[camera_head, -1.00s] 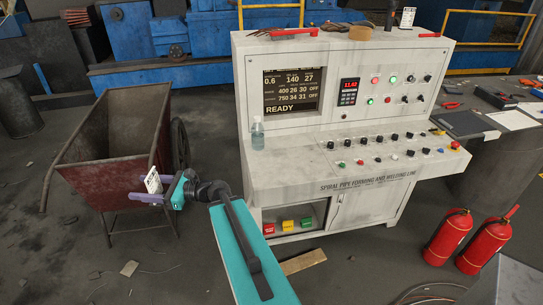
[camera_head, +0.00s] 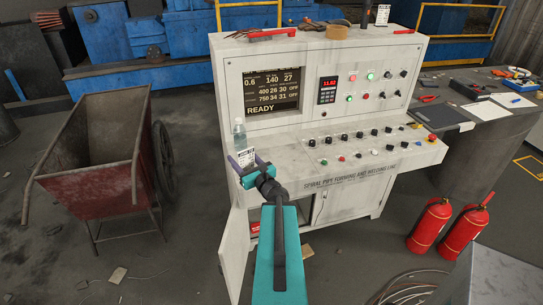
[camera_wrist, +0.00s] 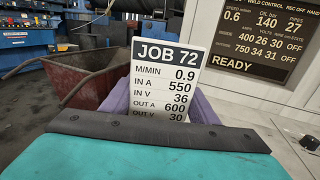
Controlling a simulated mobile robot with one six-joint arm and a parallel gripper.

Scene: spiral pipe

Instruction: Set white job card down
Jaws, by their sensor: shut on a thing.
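The white job card (camera_wrist: 163,80) stands upright in the wrist view, with "JOB 72" and rows of figures facing me. My gripper (camera_head: 244,165) is shut on the card, its purple fingers on either side of the card's lower part. In the head view the card (camera_head: 247,157) is small, held at the left end of the console's sloping control shelf. The card's bottom edge is hidden behind my gripper. I cannot tell whether it touches the shelf.
The control console (camera_head: 355,165) has a clear bottle (camera_head: 239,133) at its left, close behind the card. Another white card (camera_head: 382,15) stands on top. A rusty red cart (camera_head: 95,185) is at left; fire extinguishers (camera_head: 430,225) stand at right. A lower console door hangs open.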

